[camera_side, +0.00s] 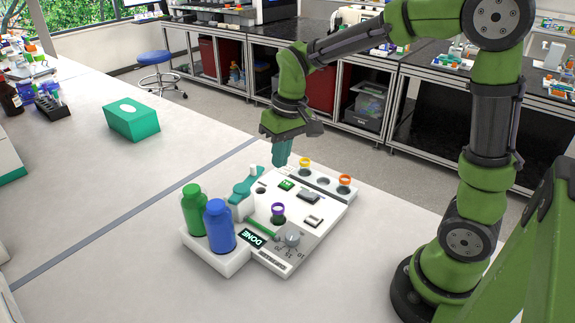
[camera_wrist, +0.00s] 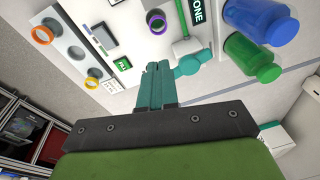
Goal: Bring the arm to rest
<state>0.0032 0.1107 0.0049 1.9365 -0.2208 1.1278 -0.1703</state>
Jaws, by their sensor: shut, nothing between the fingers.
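My gripper (camera_side: 281,164) is shut and empty, its teal fingers pointing down above the far side of the white device board. In the wrist view its closed fingers (camera_wrist: 158,85) point toward the board, with a teal lever part just beside them. The white board (camera_side: 327,222) carries a dial (camera_side: 291,236), a purple-ringed holder (camera_side: 278,210), and a display (camera_side: 253,239) reading "DONE". My green arm reaches from its base at the right of the table over to the board.
A green bottle (camera_side: 193,210) and a blue bottle (camera_side: 219,228) stand upright at the board's left end. Orange-ringed (camera_side: 344,181) and yellow-ringed (camera_side: 305,163) pieces sit in the far rack. A green tissue box (camera_side: 131,119) stands farther back.

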